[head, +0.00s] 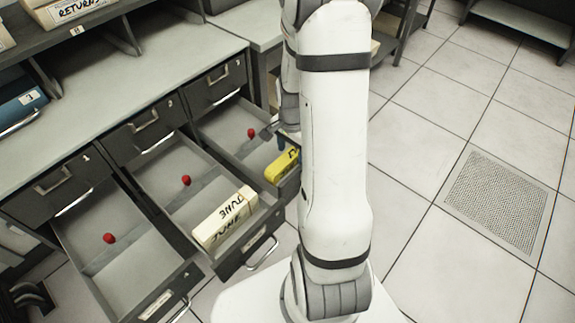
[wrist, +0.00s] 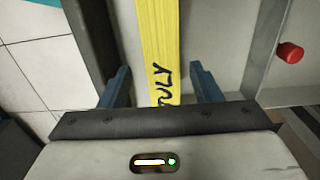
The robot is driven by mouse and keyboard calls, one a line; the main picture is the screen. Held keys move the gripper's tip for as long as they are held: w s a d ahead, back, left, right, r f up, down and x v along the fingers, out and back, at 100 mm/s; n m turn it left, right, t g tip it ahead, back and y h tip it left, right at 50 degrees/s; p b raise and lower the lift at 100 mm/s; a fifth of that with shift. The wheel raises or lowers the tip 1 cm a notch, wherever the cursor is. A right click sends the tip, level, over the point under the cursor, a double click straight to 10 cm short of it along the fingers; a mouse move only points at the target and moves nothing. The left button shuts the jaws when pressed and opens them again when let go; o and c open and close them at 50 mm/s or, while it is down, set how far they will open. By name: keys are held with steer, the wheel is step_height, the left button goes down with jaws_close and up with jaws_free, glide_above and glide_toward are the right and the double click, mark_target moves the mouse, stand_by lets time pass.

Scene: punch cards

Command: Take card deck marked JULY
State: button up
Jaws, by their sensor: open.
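The yellow card deck marked JULY (head: 281,167) lies in the front part of the right open drawer, partly hidden by my arm in the head view. In the wrist view the deck (wrist: 158,45) runs up the middle of the picture, with "JULY" lettered in black near its lower end. My gripper (wrist: 160,85) is open, with one blue finger on each side of the deck and visible gaps between. In the head view my gripper (head: 281,140) is mostly hidden behind my arm.
A cream deck marked JUNE (head: 225,217) lies in the middle open drawer. The left open drawer (head: 125,265) holds no deck. Red knobs (head: 186,180) stand in the drawers. Tiled floor to the right is clear.

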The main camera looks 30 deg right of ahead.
step_height(320, 180, down, 2)
steer(key=shift+f, duration=0.2)
jaws_close()
stand_by(0.6)
